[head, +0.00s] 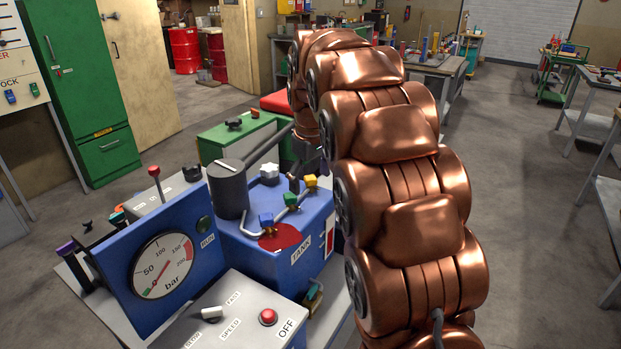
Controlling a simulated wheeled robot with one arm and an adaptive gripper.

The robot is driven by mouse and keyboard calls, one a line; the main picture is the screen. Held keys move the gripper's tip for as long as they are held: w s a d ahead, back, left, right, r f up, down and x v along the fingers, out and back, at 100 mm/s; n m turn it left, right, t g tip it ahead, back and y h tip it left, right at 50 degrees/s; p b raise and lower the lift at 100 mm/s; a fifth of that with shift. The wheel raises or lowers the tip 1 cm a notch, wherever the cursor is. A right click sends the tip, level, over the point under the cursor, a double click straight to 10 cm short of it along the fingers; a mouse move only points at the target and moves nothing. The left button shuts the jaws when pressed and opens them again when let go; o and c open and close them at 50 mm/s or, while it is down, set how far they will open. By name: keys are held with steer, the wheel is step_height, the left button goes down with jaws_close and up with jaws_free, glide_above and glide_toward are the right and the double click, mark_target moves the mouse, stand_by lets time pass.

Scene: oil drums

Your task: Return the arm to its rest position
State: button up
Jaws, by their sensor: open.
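My copper arm (405,190) rises from the bottom right, arches away over the right side of the bench and bends down at its far end. My gripper (312,168) is a small dark shape below that far end, behind the blue tank unit (290,250). It is open, mostly hidden by the arm, and its fingertips are hard to make out. I see nothing held in it.
The bench carries a blue gauge panel (112,262), a dark cylinder (229,190), colored valve handles and a grey box with a red button (268,317). A green box (222,140) stands behind. Red drums (184,50) and a green cabinet (80,90) stand farther back. The floor at right is open.

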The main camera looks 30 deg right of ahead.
stand_by(0.4)
steer(key=s+a+f+m+g, duration=0.1)
steer(key=s+a+f, duration=0.2)
steer(key=s, duration=0.9)
steer(key=s+a+f+m+g, duration=0.1)
steer(key=s+a+f, duration=0.2)
steer(key=s, duration=0.9)
steer(key=s+a+f+m+g, duration=0.1)
steer(key=s+a+f, duration=0.2)
steer(key=s+a, duration=0.5)
steer(key=s, duration=0.4)
steer(key=shift+s+f+y, duration=0.25)
steer(key=shift+f+y, duration=0.05)
steer(key=shift+f, duration=0.1)
